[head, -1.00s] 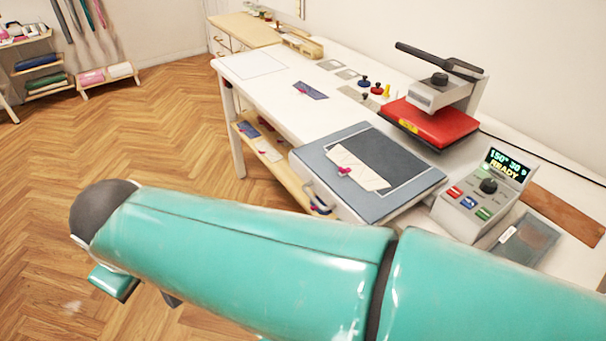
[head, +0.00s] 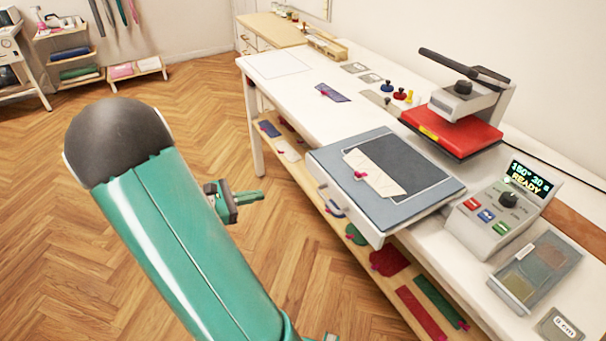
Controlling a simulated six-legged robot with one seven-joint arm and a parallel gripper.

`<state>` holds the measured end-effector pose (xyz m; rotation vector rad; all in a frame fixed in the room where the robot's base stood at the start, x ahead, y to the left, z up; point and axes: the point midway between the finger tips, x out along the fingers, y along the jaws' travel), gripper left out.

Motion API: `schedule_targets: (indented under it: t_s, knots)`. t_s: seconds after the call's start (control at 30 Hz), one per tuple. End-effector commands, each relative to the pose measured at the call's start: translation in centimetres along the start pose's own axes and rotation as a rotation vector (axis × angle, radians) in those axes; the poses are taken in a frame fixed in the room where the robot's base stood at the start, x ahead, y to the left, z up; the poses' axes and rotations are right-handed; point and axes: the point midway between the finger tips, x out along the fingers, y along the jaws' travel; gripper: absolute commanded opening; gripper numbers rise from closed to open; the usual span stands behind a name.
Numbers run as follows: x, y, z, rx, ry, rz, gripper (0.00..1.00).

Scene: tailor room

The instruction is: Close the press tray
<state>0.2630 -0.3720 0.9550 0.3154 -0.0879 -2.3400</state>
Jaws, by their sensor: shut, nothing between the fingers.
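The press tray (head: 440,205) is a grey-blue slab with a dark pad, pulled out past the front edge of the white table. A cream folded piece with a small pink mark (head: 372,172) lies on it. A pale handle (head: 333,203) is on its front left side. The press (head: 455,128), with a red upper plate and black lever, stands behind the tray, its plate raised. My gripper (head: 250,197) is left of the tray, apart from it, over the floor in the picture. It is shut and empty.
A control box (head: 508,205) reading "150° 30 s READY" stands right of the tray. A lower shelf (head: 375,275) with several cloth pieces runs under the table. My large teal arm link covers the lower left. The wooden floor (head: 60,220) left of the table is clear.

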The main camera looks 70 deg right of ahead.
Motion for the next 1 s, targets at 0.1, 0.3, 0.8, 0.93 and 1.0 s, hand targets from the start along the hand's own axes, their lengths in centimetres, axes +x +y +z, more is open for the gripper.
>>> schedule_targets:
  t_s: [0.1,0.3,0.8,0.93,1.0]
  knots:
    - [2.4,1.1,-1.2,-0.098,-0.119,0.029,0.00]
    - [3.9,2.0,-1.9,-0.166,-0.199,0.059,0.00]
    - [11.5,2.6,-0.4,-0.165,-0.199,0.059,0.00]
    - [14.0,2.8,0.0,-0.165,-0.198,0.058,0.00]
    - [15.1,2.9,0.3,-0.164,-0.198,0.059,0.00]
